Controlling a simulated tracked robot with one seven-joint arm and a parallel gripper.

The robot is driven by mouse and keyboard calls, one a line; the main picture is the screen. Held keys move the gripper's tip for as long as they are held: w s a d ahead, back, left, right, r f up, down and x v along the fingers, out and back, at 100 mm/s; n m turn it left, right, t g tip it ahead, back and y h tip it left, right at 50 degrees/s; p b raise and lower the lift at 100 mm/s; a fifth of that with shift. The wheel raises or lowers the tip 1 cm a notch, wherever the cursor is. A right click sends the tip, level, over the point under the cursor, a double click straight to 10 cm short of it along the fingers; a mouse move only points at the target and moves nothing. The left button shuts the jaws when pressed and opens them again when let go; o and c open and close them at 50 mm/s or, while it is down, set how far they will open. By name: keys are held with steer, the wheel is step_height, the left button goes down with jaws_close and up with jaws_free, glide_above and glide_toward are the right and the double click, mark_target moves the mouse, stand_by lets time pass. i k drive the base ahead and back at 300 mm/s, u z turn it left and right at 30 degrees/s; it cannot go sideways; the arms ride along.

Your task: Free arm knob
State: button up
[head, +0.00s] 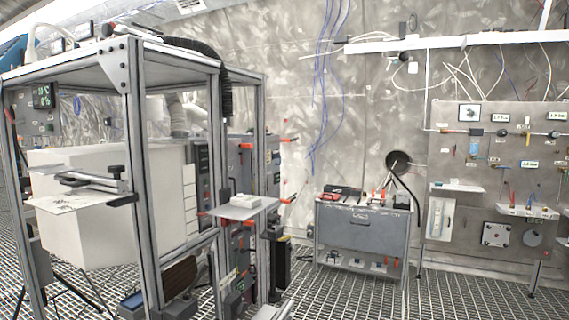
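A black knob (116,171) sits on top of a flat grey metal arm (95,184) at the left, fixed to the front of an aluminium frame (139,130). The arm lies roughly level above a thin plate (62,203). I cannot tell whether this is the task's knob, or whether it is tight or loose. Another small dark knob (404,57) shows high on the white rail at the back. My gripper is not in view.
A white boxy unit (95,225) stands inside the frame. A small shelf (246,208) juts from its right side. A grey workbench (362,232) with tools stands at the back wall, beside a panel of instruments (500,150). Grated floor (430,300) is open at the front right.

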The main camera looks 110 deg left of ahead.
mark_target(116, 170)
steer(key=z, duration=0.45)
steer(key=i, duration=0.1)
steer(key=u, duration=2.85)
steer(key=i, duration=0.2)
steer(key=u, duration=1.85)
steer(key=k, duration=0.85)
steer(key=u, duration=0.25)
steer(key=i, duration=0.8)
steer(key=z, duration=0.05)
